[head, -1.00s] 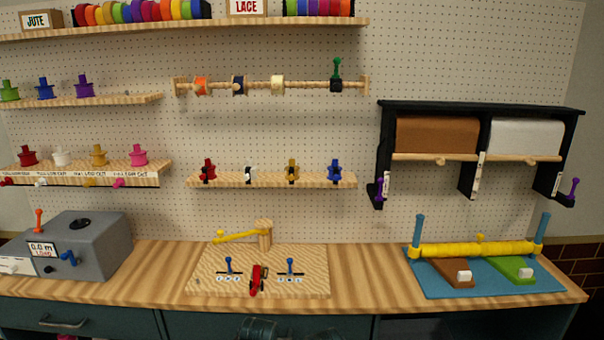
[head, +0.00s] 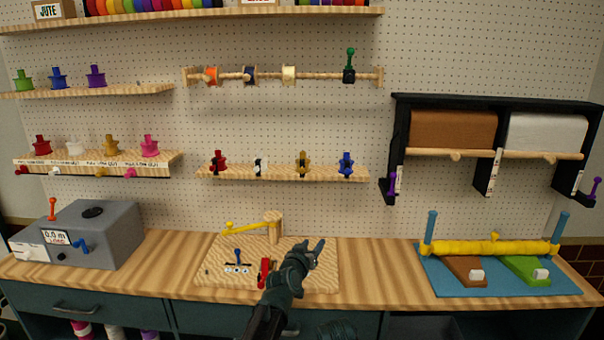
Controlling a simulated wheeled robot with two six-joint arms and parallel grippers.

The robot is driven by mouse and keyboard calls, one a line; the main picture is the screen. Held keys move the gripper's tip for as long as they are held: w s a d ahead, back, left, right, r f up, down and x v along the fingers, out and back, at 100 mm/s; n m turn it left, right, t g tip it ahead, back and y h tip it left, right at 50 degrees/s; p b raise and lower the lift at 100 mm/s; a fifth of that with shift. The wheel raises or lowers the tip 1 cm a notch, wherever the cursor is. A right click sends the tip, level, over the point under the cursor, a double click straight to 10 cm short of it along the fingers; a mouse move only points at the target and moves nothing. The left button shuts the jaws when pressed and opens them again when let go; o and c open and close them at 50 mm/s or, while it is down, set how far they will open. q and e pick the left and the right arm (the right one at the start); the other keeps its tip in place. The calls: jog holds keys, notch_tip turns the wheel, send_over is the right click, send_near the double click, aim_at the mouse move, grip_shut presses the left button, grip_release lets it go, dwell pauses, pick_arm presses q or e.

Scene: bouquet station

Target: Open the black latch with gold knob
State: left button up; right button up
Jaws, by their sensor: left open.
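On the middle wall shelf stands a gold-knobbed piece with black parts (head: 303,163), between a white one and a blue one. It is small, and I cannot tell its latch position. My left gripper (head: 312,243) reaches in from the bottom over the wooden board on the bench. It is open and empty, fingers pointing up and away. It is well below the shelf and apart from the gold-knobbed piece. The gripper covers the right part of the board. My right gripper does not show clearly.
A red-handled lever (head: 265,271) and a yellow arm on a post (head: 272,228) are close to my left gripper. A grey machine (head: 88,234) stands left. A blue mat (head: 445,286) with a yellow roller lies right. The black roll rack (head: 400,135) juts from the wall.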

pick_arm(q)
jog(key=w+r+n+t+y, duration=0.2)
jog(key=w+r+t, duration=0.2)
jog(key=r, duration=0.3)
jog(key=n+t+y, duration=0.3)
jog(key=n+y, duration=0.2)
jog(key=y, duration=0.1)
send_near(302, 173)
jog(key=p+x, duration=0.5)
jog(key=x, duration=0.6)
jog(key=shift+w, duration=0.3)
jog(key=shift+c, duration=0.2)
grip_shut()
